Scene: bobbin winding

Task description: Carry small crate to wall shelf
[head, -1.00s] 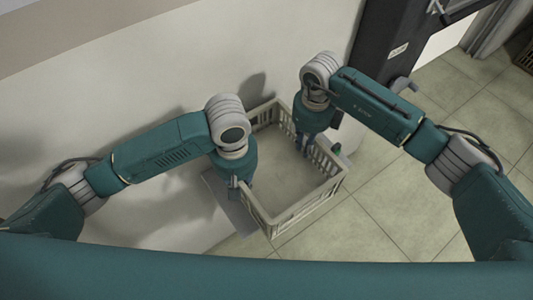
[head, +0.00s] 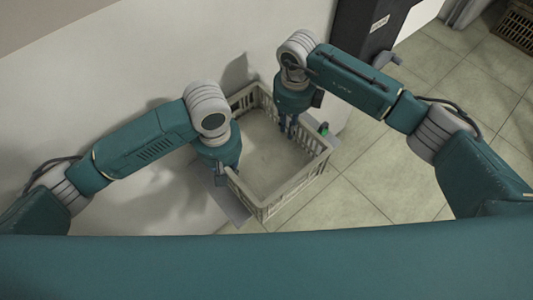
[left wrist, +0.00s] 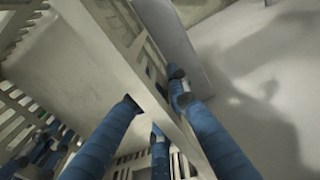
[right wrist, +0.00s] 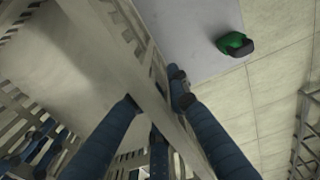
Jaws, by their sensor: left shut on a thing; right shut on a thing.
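The small crate (head: 262,205) is pale grey-beige with slatted walls, open-topped and empty as far as I see. It hangs or rests over the grey wall shelf (head: 232,207); I cannot tell whether it touches. The shelf shows past the crate in the left wrist view (left wrist: 176,38) and the right wrist view (right wrist: 195,25). My left gripper (head: 229,172) is shut on the crate's left wall, with fingers on both sides of it. My right gripper (head: 288,128) is shut on the opposite wall in the same way. The crate looks about level. Its underside is hidden.
A small green and dark object (right wrist: 236,44) lies on the shelf beside the crate, near my right gripper. The pale wall (head: 160,60) is behind. A dark post (head: 362,40) stands at the right. A basket (head: 517,25) is far right; tiled floor between is clear.

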